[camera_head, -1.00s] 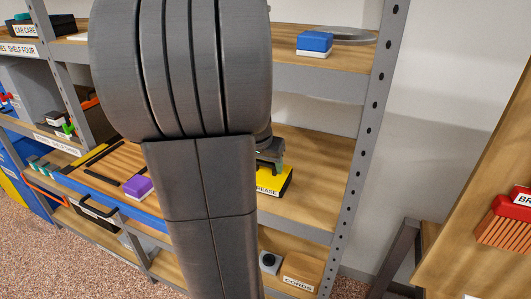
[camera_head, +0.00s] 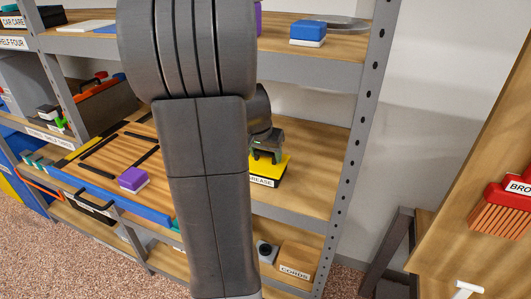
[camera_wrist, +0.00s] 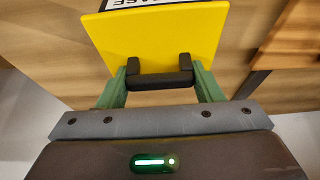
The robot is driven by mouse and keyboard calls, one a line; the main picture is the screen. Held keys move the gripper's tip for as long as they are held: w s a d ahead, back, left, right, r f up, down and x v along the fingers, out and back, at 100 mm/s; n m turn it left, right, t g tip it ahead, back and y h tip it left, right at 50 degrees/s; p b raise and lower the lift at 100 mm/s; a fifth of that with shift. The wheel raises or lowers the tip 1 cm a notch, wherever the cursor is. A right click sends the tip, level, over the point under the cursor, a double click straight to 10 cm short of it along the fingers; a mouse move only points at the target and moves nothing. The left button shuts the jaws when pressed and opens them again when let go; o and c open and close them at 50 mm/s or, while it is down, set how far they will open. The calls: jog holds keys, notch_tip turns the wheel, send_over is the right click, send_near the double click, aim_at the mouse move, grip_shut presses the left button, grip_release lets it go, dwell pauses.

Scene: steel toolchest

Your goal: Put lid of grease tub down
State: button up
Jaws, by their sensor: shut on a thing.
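The yellow lid of the grease tub (camera_head: 284,171) shows on the middle shelf, right of my arm, with a white label reading "EASE" at its front. In the wrist view the lid (camera_wrist: 155,35) is a flat yellow plate with a black bar handle (camera_wrist: 158,80). My gripper (camera_head: 268,157) is over the lid. In the wrist view its green fingers (camera_wrist: 161,82) are shut on the handle, one at each end. My arm hides the left part of the lid. I cannot tell whether the lid touches the surface under it.
The wooden middle shelf (camera_head: 315,185) is clear right of the lid, up to a steel post (camera_head: 357,135). A purple-topped block (camera_head: 133,178) sits on a slatted, blue-fronted drawer (camera_head: 110,200) at left. An upper shelf (camera_head: 325,70) overhangs. A cords box (camera_head: 298,260) stands below.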

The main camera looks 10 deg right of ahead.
jog(key=shift+f, duration=0.2)
jog(key=o, duration=1)
jog(key=shift+r, duration=0.1)
jog(key=shift+c, duration=0.2)
jog(key=shift+r+p, duration=0.55)
jog(key=shift+r, duration=0.3)
jog(key=s+a+b, duration=0.2)
jog(key=s+a, duration=0.4)
jog(key=s, duration=0.4)
jog(key=shift+s+a+r+b, duration=0.25)
jog(key=shift+a+b, duration=0.15)
